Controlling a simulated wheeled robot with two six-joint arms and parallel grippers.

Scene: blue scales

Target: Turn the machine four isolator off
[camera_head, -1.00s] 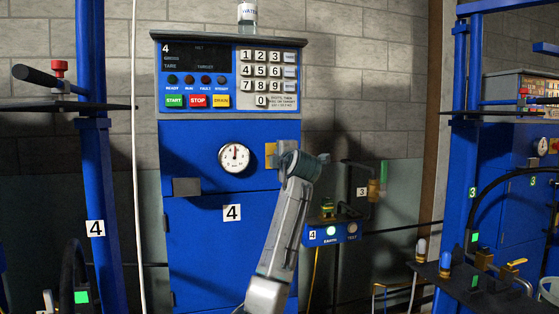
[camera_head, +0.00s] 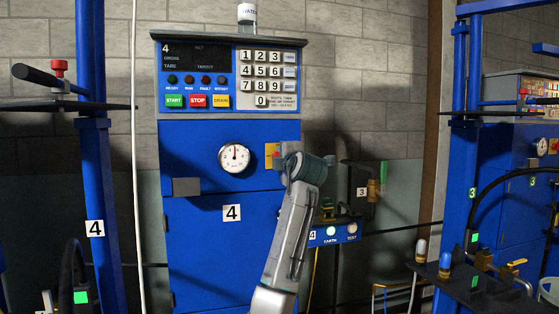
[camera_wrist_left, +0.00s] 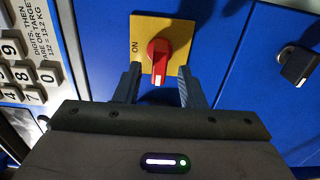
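The machine four isolator is a red rotary knob (camera_wrist_left: 158,58) on a yellow plate (camera_wrist_left: 178,30), marked ON at its left side in the left wrist view. The knob's grip lies upright in that picture, its white mark toward the bottom. In the head view the yellow plate (camera_head: 270,150) shows beside my wrist, which partly covers it. My left gripper (camera_wrist_left: 158,84) is open, its fingers on either side of the knob's lower end in the picture. I cannot tell whether they touch it. My right gripper is in neither view.
The blue machine four cabinet (camera_head: 215,255) carries a keypad (camera_head: 268,72), a round gauge (camera_head: 233,158) and START, STOP and DRAIN buttons. A small box marked EARTH and TEST (camera_head: 335,235) with a lit green lamp is right of my arm. A blue post (camera_head: 95,180) stands left.

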